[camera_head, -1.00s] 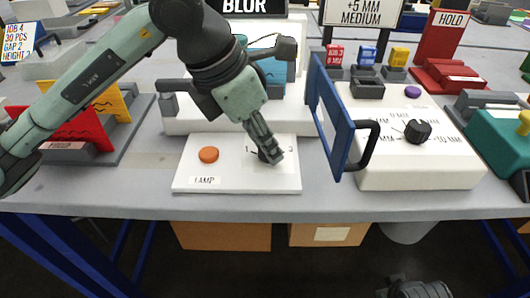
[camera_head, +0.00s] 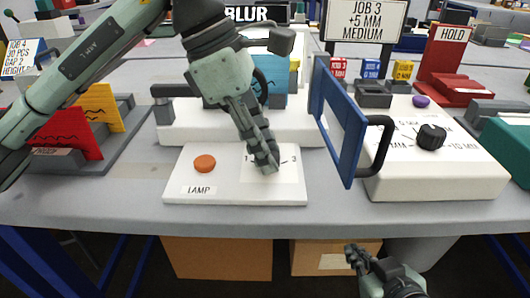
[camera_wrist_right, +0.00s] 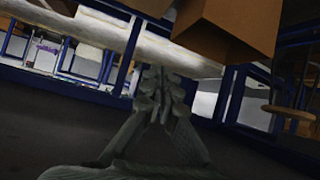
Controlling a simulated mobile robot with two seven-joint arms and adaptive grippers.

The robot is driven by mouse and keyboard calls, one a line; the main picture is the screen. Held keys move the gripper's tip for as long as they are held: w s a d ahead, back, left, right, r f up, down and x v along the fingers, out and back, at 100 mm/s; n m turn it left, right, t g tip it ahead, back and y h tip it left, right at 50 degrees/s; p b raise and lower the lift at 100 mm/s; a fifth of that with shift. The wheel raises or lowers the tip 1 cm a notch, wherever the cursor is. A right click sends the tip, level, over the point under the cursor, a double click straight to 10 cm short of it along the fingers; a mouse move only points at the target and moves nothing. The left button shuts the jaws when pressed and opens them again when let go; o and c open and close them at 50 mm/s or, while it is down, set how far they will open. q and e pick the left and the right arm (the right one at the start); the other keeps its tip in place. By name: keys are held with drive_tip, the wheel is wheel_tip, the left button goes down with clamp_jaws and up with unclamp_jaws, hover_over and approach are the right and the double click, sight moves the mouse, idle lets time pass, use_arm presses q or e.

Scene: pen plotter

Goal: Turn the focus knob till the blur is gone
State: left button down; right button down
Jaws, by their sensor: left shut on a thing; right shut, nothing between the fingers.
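My left gripper (camera_head: 268,166) is shut at the dial marked 1 to 3 on the white lamp panel (camera_head: 222,196). Its fingers hide most of the small dark lamp knob between them. A black knob (camera_head: 431,136) with mm marks around it stands on the white box (camera_head: 440,182) at the right, with no gripper near it. The black sign (camera_head: 255,14) behind reads BLUR. My right gripper (camera_head: 358,256) is shut and empty, low in front of the table; it also shows in the right wrist view (camera_wrist_right: 160,85).
A blue plate with a black handle (camera_head: 338,120) stands upright between the lamp panel and the right box. An orange button (camera_head: 204,163) is on the lamp panel. A sign (camera_head: 365,22) reads JOB 3, +5 MM, MEDIUM. Cardboard boxes (camera_head: 217,258) are under the table.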

use_arm(q)
drive_tip(key=shift+m+b, duration=0.3)
drive_tip(key=shift+m, duration=0.5)
use_arm(e)
drive_tip(key=shift+w+a+r+t+y, duration=0.3)
drive_tip(key=shift+w+a+r+t, duration=0.2)
drive_tip(key=shift+a+r, duration=0.3)
drive_tip(key=shift+w+a+r+t+y, duration=0.35)
drive_tip(key=shift+a+r+t, duration=0.25)
drive_tip(key=shift+r, duration=0.3)
use_arm(q)
drive_tip(key=c, duration=1.2)
unclamp_jaws()
drive_tip(key=shift+r, duration=0.1)
drive_tip(key=v, duration=1.2)
drive_tip(key=shift+w, duration=0.25)
drive_tip(key=shift+d, duration=0.1)
